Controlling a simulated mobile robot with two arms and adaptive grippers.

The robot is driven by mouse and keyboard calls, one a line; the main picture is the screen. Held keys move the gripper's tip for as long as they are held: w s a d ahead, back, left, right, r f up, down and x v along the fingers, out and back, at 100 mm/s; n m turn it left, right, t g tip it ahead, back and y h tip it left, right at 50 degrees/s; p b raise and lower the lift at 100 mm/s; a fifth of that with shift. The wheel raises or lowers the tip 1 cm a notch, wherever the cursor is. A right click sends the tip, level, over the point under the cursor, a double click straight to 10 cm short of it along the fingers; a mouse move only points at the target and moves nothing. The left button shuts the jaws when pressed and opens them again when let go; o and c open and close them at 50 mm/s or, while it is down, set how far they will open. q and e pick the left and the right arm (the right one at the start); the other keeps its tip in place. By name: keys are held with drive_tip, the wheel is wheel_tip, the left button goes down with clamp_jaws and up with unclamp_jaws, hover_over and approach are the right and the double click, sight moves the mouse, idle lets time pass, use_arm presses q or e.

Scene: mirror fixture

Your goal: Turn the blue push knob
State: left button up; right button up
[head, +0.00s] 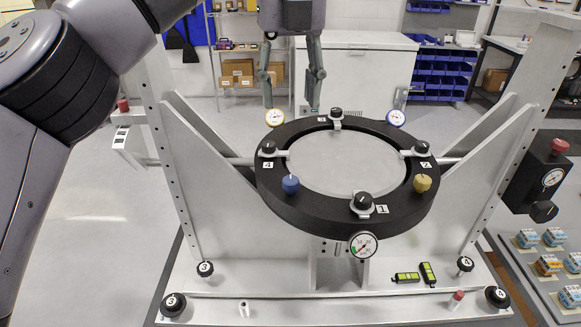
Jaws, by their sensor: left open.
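The blue push knob (290,184) sits on the front-left part of the black ring (330,217), with a small pointer mark on its top. My left gripper (292,106) is at the upper middle, fingers pointing down and spread apart, with nothing between them. It shows above and behind the knob in the picture, near the ring's back edge, and does not touch the knob. A yellow knob (422,183) sits on the front-right part of the ring. My right gripper is not in view.
Black numbered clamp knobs, including the front one (362,202), surround the mirror disc (345,165). A pressure gauge (363,245) hangs at the ring's front. Tall grey side plates (215,185) flank the ring.

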sight(291, 179)
use_arm(q)
wheel_tip(291, 179, down, 13)
drive_tip(key=shift+r+p, duration=0.2)
drive_tip(key=shift+p, duration=0.45)
drive_tip(key=shift+f+p, duration=0.3)
drive_tip(key=shift+f, duration=1.4)
drive_tip(key=shift+s, duration=0.1)
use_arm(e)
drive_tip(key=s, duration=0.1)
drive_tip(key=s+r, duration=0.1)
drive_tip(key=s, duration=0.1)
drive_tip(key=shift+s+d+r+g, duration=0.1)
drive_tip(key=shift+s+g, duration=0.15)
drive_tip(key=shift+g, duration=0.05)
use_arm(q)
drive_tip(key=shift+c, duration=0.6)
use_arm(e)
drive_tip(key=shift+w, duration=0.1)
